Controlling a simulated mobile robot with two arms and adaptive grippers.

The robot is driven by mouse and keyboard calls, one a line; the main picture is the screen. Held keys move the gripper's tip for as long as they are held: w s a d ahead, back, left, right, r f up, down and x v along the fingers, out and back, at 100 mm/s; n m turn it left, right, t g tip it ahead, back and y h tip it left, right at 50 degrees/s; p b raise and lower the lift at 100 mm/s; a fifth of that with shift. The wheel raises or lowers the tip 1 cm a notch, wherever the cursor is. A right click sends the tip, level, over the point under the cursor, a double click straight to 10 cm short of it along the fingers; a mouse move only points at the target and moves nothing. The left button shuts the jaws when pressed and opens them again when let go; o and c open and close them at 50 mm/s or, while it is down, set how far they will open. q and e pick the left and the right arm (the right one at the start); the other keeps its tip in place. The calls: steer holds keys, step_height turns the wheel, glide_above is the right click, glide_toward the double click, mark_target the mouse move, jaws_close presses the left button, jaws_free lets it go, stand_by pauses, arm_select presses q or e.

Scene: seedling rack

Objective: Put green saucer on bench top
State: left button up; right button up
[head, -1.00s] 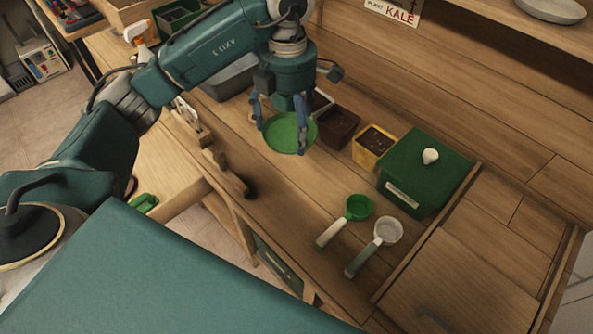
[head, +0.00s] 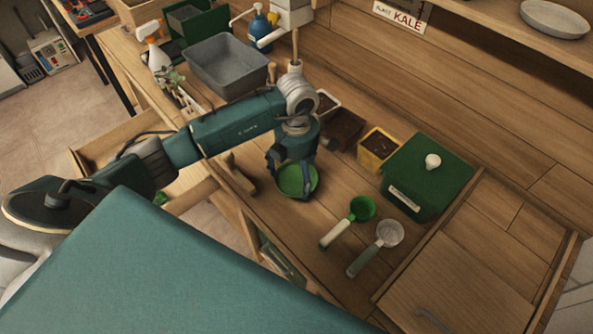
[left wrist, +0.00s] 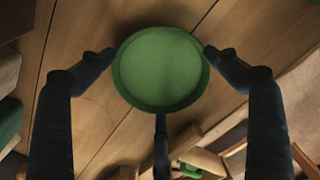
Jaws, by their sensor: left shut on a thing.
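The green saucer (head: 297,180) is a round, shallow dish at my left gripper, low over the wooden bench top (head: 330,262). My left gripper (head: 292,184) points down and is shut on the saucer. In the left wrist view the saucer (left wrist: 160,68) shows face-on, with a fingertip at its left rim, one at its right rim and a third finger below it. I cannot tell whether its underside touches the bench top. My right gripper is not in view.
Beyond are a yellow pot (head: 378,151), a dark brown pot (head: 343,129) and a green lidded box (head: 428,177). A grey tub (head: 228,66) stands further back. An open drawer (head: 188,198) juts out at left.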

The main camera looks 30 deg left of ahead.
mark_target(297, 179)
arm_select(q)
steer(key=shift+f, duration=0.25)
steer(key=o, duration=0.8)
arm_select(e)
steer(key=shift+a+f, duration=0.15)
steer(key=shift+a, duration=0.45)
arm_select(q)
steer(key=shift+r, duration=0.2)
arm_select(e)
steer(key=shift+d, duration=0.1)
arm_select(q)
steer(key=shift+r, duration=0.2)
step_height(297, 179, up, 12)
steer(key=b, duration=0.3)
steer(key=shift+f+b, duration=0.15)
steer(key=shift+b, duration=0.2)
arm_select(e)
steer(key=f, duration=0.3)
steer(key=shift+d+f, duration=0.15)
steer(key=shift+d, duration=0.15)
